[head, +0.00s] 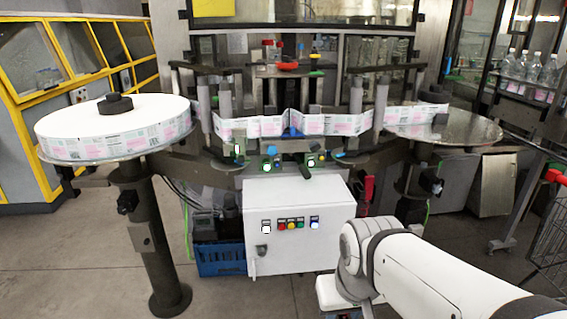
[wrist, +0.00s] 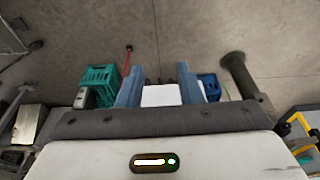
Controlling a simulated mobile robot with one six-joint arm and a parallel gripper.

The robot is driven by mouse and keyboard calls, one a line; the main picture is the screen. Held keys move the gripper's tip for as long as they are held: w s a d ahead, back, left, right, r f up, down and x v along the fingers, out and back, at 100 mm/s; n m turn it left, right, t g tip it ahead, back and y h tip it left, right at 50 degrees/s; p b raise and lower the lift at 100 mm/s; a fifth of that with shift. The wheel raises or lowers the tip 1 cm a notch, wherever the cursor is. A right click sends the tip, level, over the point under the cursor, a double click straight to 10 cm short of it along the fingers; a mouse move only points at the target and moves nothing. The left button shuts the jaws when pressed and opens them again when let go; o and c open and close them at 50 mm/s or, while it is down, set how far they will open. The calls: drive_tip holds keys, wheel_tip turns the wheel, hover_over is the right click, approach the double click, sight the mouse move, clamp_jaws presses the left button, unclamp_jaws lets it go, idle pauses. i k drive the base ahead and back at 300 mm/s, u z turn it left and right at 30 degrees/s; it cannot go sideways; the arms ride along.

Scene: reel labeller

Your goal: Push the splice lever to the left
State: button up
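The reel labeller stands ahead in the head view, with a printed label web (head: 262,126) running across it. Small levers and knobs sit at its middle, below the web: a dark lever (head: 304,173), a blue knob (head: 271,151) and a blue-tipped part (head: 340,155). I cannot tell for sure which is the splice lever. In the wrist view my gripper (wrist: 158,76) has its two blue-grey fingers apart, with nothing held between them. No lever shows between the fingers. In the head view my arm enters from the lower right, and the fingers cannot be made out.
A white control cabinet (head: 297,240) with coloured buttons stands under the labeller. A full label reel (head: 70,125) is at left and a bare metal disc (head: 468,128) at right. A blue crate (head: 220,259) sits on the floor; a green crate (wrist: 99,82) shows in the wrist view.

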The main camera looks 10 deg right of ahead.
sight(306, 172)
drive_tip(key=k, duration=0.65)
drive_tip(key=z, duration=0.35)
drive_tip(key=i, duration=1.75)
drive_tip(key=u, duration=0.35)
